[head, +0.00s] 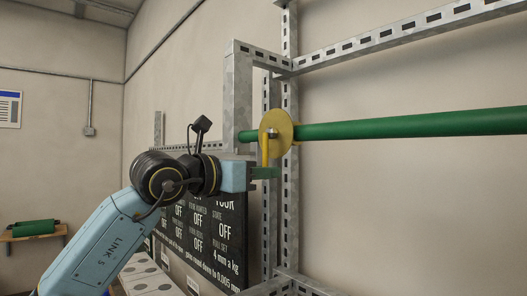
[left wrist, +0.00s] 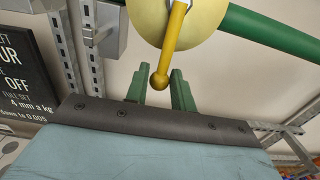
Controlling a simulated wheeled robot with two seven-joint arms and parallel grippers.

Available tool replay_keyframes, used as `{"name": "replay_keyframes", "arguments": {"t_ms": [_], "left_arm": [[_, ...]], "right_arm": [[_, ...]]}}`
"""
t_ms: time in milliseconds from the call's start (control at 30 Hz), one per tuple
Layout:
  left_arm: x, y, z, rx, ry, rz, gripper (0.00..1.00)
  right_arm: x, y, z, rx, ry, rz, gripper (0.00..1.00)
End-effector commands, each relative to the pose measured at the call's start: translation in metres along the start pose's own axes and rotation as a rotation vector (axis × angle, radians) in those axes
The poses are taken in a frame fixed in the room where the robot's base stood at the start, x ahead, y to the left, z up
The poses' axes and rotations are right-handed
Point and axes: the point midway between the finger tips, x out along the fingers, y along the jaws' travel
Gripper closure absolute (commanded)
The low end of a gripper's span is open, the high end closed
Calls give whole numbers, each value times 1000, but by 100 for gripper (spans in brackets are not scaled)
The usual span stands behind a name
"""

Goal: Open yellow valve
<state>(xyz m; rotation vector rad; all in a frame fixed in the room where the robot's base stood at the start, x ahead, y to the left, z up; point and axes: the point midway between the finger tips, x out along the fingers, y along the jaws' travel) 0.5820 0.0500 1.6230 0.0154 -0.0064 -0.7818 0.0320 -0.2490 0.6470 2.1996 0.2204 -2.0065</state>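The yellow valve (head: 277,125) is a round disc on a green pipe (head: 400,125). Its yellow lever (head: 264,150) hangs straight down in the head view. My left gripper (head: 274,172) is at the lever's lower end. In the left wrist view the two green fingers of my left gripper (left wrist: 158,78) are apart, one on each side of the ball, with gaps showing. My right gripper is not in view.
A perforated metal frame (head: 288,200) stands behind the valve, with a rail (head: 390,38) above the pipe. A wooden shelf (head: 30,235) with a green roll stands at the far left.

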Motion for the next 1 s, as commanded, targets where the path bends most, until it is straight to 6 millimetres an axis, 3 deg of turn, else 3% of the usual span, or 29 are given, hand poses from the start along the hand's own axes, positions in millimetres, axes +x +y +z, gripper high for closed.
{"name": "replay_keyframes", "arguments": {"t_ms": [33,133,533,867,1000], "left_arm": [[0,0,0,0,0,0,82],[0,0,0,0,0,0,95],[0,-14,0,-183,-1,-2,95],[0,-17,2,-211,-1,-2,95],[0,-24,2,-313,-2,-3,95]], "right_arm": [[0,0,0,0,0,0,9],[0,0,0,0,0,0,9],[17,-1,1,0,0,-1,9],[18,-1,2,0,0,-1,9],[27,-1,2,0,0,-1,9]]}}
